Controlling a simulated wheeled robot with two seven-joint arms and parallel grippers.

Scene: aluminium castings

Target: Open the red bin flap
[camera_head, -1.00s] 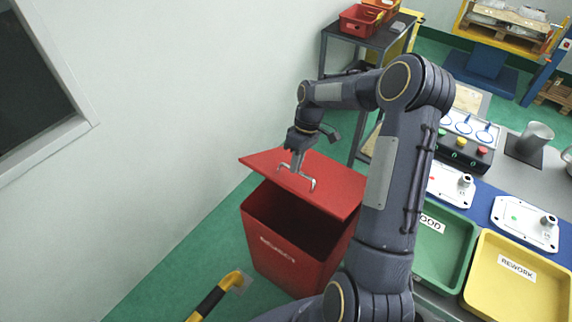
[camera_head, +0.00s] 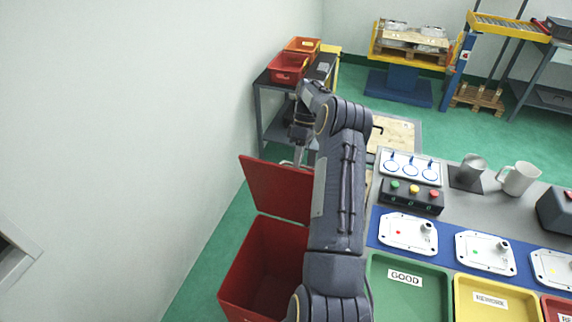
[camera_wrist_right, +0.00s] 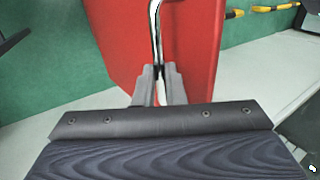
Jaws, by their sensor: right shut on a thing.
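The red bin (camera_head: 262,268) stands on the floor by the wall, at the lower left of the head view. Its red flap (camera_head: 275,187) is raised steeply at the far side, and the dark inside of the bin shows. My right gripper (camera_head: 299,152) is at the flap's upper edge, partly hidden by my arm. In the right wrist view, the gripper (camera_wrist_right: 157,88) is shut on the metal handle (camera_wrist_right: 155,25) of the red flap (camera_wrist_right: 190,50). My left gripper is not in view.
A bench to the right holds a green GOOD tray (camera_head: 405,295), a yellow tray (camera_head: 495,300), white castings (camera_head: 408,232) and a button box (camera_head: 411,196). A dark rack (camera_head: 325,70) with red bins (camera_head: 288,68) stands behind the flap.

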